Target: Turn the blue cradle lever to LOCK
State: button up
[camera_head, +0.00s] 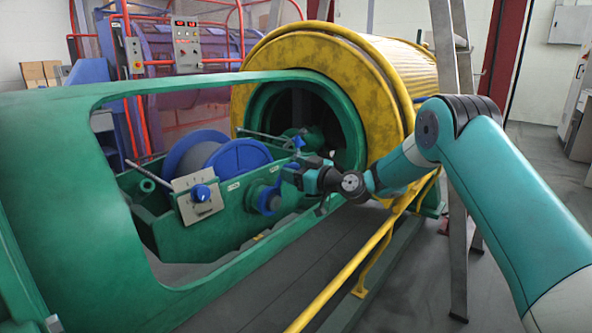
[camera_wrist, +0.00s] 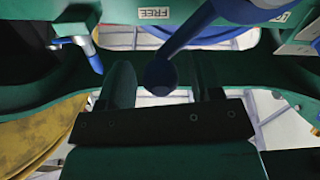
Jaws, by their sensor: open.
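The blue cradle lever (camera_wrist: 188,35) runs from a blue hub at the top of the wrist view down and left to a round knob. The knob sits between the two fingers of my gripper (camera_wrist: 163,74), which is open, with a gap visible on either side. A white FREE label (camera_wrist: 153,13) is just above the knob. Another white label (camera_wrist: 283,18) at the upper right is too oblique to read. In the head view my gripper (camera_head: 296,178) is at the green cradle's side wall, beside a blue round part (camera_head: 267,199); the fingers and knob are hard to make out there.
A blue and grey spool (camera_head: 238,163) lies in the green cradle. A white plate with a blue knob (camera_head: 200,192) stands left. A yellow rail (camera_head: 352,265) runs below my arm. The yellow drum (camera_head: 400,70) is behind, and a ladder (camera_head: 458,230) stands right.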

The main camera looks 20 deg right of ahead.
jog(key=shift+c, duration=0.4)
grip_shut()
jog(key=shift+a+b, duration=0.15)
jog(key=shift+b, duration=0.4)
jog(key=s+a+n+b, duration=0.7)
jog(key=n+b, duration=0.9)
jog(key=b, duration=1.1)
jog(key=a, duration=0.3)
jog(key=shift+s+a, duration=0.3)
jog(key=shift+s, duration=0.1)
